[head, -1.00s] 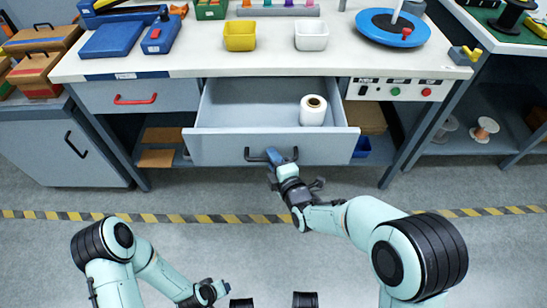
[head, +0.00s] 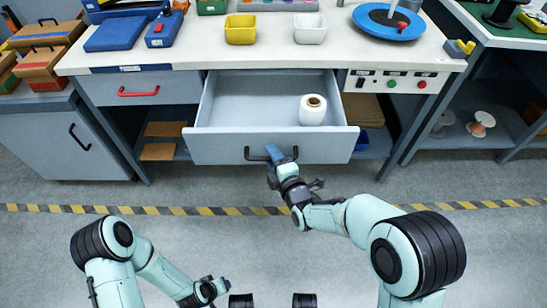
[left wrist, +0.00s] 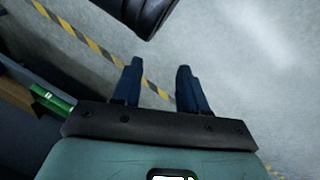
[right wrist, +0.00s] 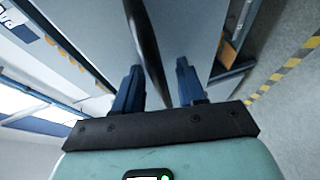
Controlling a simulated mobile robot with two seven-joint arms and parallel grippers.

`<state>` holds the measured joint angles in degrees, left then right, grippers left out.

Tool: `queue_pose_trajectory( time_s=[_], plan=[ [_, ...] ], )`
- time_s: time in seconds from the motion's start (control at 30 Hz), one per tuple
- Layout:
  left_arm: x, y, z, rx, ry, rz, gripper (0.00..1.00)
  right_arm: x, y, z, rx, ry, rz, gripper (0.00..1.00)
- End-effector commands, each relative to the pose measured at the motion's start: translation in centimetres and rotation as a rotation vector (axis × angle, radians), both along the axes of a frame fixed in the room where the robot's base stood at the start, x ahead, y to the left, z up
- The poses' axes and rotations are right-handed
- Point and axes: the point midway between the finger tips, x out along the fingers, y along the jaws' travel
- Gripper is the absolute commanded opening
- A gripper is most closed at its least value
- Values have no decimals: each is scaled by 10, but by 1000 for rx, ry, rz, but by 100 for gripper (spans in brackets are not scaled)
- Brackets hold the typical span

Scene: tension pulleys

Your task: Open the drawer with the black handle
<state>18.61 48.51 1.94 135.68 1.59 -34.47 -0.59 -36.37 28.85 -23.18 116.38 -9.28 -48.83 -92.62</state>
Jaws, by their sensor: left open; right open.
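The grey drawer (head: 215,150) with the black handle (head: 255,156) stands pulled out from under the bench. A white spool (head: 312,109) stands inside it at the right. My right gripper (head: 276,154) is at the handle's right part. In the right wrist view its open fingers (right wrist: 157,90) stand on both sides of the black handle bar (right wrist: 146,45); I cannot tell whether they touch it. My left gripper (head: 222,286) is low in the head view, away from the bench. In the left wrist view its fingers (left wrist: 156,85) are apart and empty over the floor.
A shut drawer with a red handle (head: 138,92) is to the left, and a switch panel (head: 395,83) to the right. The white bench top (head: 270,55) holds yellow and white bins. The floor before the bench is clear.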

Motion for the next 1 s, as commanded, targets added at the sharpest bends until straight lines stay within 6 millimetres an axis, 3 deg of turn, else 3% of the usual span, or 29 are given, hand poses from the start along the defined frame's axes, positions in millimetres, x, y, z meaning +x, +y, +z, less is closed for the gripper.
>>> queue_pose_trajectory(
  time_s=[0.27, 0.7, 1.0],
  plan=[
    [-2, -2, 5, -4, 4, -4, 43, -14, -6, 4, 1, 1, 0, 40],
    [-26, -16, 24, -38, 66, -31, 43, -98, -42, 22, 2, 1, -1, 40],
    [-33, -19, 27, -46, 83, -38, 43, -121, -51, 25, 0, 0, 0, 40]
  ],
)
